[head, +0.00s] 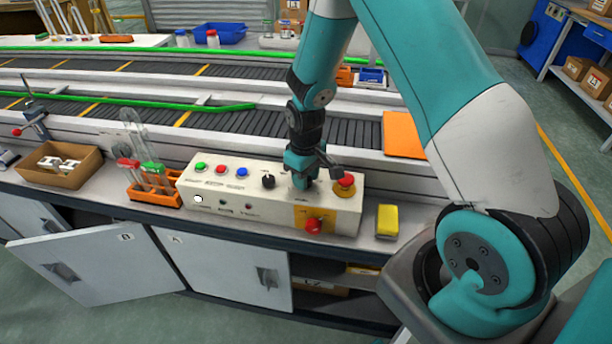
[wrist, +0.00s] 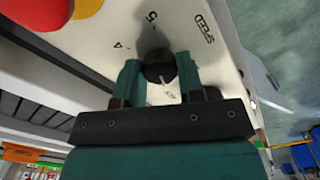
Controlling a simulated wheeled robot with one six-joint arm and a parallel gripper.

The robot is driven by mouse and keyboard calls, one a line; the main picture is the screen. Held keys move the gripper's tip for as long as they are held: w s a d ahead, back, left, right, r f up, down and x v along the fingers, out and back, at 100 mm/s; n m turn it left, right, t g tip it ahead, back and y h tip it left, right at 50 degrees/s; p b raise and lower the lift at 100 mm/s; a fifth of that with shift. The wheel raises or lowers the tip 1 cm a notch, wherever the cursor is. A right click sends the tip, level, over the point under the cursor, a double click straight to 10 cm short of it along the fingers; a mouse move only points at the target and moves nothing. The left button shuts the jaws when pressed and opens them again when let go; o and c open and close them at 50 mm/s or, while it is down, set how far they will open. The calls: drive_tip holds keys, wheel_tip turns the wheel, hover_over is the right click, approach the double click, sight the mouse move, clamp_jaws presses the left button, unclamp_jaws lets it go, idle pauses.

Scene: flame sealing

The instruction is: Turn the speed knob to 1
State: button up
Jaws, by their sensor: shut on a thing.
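The cream control box (head: 225,190) stands on the bench in the head view. My gripper (head: 302,182) reaches down onto its top, between a black knob (head: 268,181) and a red mushroom button. In the wrist view my gripper (wrist: 159,68) has one finger on each side of a dark round speed knob (wrist: 158,64) and is shut on it. "SPEED", "5" and "4" are printed upside down or tilted around it. A pale pointer mark on the knob faces the gripper's palm; the marking there is partly hidden and unreadable. The head view hides this knob behind my gripper.
The red mushroom button (head: 345,183) is close to the right of my gripper. A red knob (head: 313,226) is on the box's front. A yellow block (head: 387,220) lies to the right, and an orange tube rack (head: 152,190) stands left.

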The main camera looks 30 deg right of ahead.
drive_tip(key=n, duration=0.5)
drive_tip(key=shift+n, duration=2.5)
drive_tip(key=o, duration=0.9)
wheel_tip(320, 180, up, 18)
drive_tip(key=shift+f+b, duration=0.25)
drive_tip(key=shift+b, duration=0.35)
drive_tip(key=s+a+r+m+y, duration=0.1)
drive_tip(key=s+a+r+m, duration=0.1)
drive_tip(key=s+a, duration=0.3)
drive_tip(key=s+a+r+m+y, duration=0.1)
drive_tip(key=s+a+r+m, duration=0.1)
drive_tip(key=s+a, duration=0.4)
drive_tip(key=s+a+r+m+y, duration=0.2)
drive_tip(key=s+a+r, duration=0.2)
drive_tip(key=s, duration=0.7)
drive_tip(key=shift+s+a, duration=0.2)
drive_tip(key=shift+a, duration=0.35)
drive_tip(key=shift+s+a, duration=0.2)
drive_tip(key=shift+a, duration=0.35)
